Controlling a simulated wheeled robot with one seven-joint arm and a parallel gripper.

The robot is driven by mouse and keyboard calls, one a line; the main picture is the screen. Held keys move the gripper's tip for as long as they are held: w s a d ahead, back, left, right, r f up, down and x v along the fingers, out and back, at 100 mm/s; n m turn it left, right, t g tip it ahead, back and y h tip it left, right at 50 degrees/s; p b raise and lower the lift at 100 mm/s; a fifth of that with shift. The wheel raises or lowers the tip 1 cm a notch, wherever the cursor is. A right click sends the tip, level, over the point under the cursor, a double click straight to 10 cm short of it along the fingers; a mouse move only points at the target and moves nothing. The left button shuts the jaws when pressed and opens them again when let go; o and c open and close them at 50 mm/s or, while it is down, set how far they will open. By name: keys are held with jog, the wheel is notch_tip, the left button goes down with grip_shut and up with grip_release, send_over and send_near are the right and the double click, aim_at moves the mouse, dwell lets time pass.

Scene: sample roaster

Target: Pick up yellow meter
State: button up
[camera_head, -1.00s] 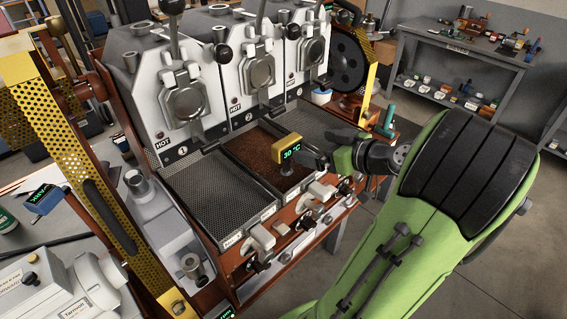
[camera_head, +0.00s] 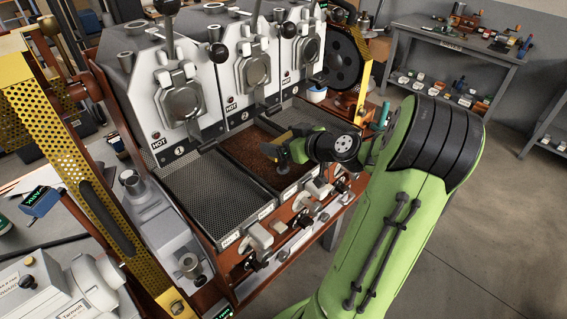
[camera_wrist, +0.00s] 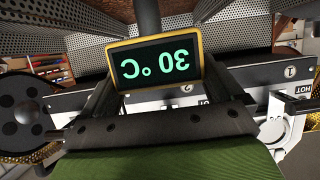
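The yellow meter (camera_wrist: 156,58) fills the upper middle of the wrist view, its dark screen reading 30 °C upside down in green. My gripper (camera_wrist: 162,88) has its two dark fingers apart, one at each side of the meter; whether they touch it cannot be told. In the head view only a yellow sliver of the meter (camera_head: 281,136) shows, mostly hidden behind my gripper (camera_head: 288,145). The meter is over the middle tray (camera_head: 248,160) of brown grounds or beans.
The roaster's white fronts (camera_head: 175,105), marked HOT, rise close behind the trays. Valves and handles (camera_head: 262,236) line its front edge. A perforated yellow guard (camera_head: 75,165) stands at left. A workbench (camera_head: 455,45) is at the far right, with open floor before it.

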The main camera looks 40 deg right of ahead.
jog(key=c, duration=0.8)
